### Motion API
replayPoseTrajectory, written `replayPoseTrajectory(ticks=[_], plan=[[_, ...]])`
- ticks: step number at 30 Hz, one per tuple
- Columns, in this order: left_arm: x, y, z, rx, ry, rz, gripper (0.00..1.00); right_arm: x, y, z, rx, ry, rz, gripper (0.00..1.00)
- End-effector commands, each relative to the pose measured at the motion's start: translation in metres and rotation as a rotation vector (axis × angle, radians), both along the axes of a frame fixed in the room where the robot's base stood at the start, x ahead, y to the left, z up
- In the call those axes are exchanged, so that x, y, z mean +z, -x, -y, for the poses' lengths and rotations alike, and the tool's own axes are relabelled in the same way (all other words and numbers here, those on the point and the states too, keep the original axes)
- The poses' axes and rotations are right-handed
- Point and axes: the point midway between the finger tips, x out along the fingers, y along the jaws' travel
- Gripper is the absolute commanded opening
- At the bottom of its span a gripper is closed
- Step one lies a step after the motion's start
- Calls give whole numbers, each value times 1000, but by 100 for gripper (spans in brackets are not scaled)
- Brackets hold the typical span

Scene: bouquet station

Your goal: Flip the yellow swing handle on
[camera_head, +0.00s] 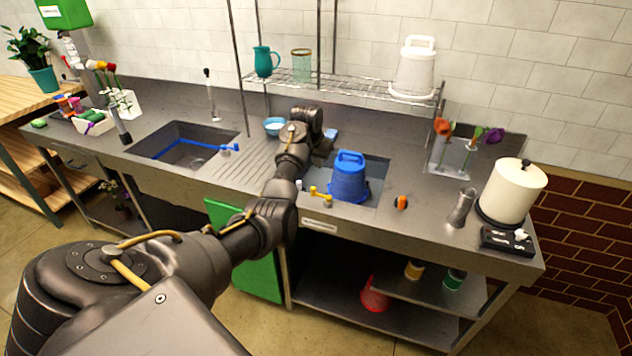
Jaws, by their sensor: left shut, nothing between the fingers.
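The yellow swing handle (320,193) sits at the front left edge of the right sink (372,190), on the steel counter. A blue bucket (349,180) stands in that sink just behind and to the right of the handle. My left arm reaches across the counter to the left of the handle. My left gripper (325,147) is small and dark, behind the handle near the back of the sink, and is shut with nothing held. It is apart from the handle. My forearm and wrist partly cover the gripper. My right gripper is not in view.
A left sink (185,146) has a blue lever (230,149). A blue bowl (275,126) stands behind my arm. An orange item (401,202), a steel cup (462,207) and a white pot (512,190) stand right of the handle. A wire shelf (340,85) hangs above.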

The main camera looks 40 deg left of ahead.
Motion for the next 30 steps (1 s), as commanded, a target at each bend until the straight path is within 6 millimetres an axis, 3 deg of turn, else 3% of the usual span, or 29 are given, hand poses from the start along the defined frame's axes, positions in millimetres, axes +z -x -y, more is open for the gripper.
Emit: replayPoseTrajectory(ticks=[6, 15, 21, 30], plan=[[-39, -13, -2, -1, 1, -5, 0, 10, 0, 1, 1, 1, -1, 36], [-76, -25, -5, 1, 1, -3, 0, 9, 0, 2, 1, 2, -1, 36], [-70, -6, -1, 1, -1, 0, 0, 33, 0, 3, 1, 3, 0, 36], [-73, 13, 2, 0, 0, 0, 0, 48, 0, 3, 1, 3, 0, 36]])
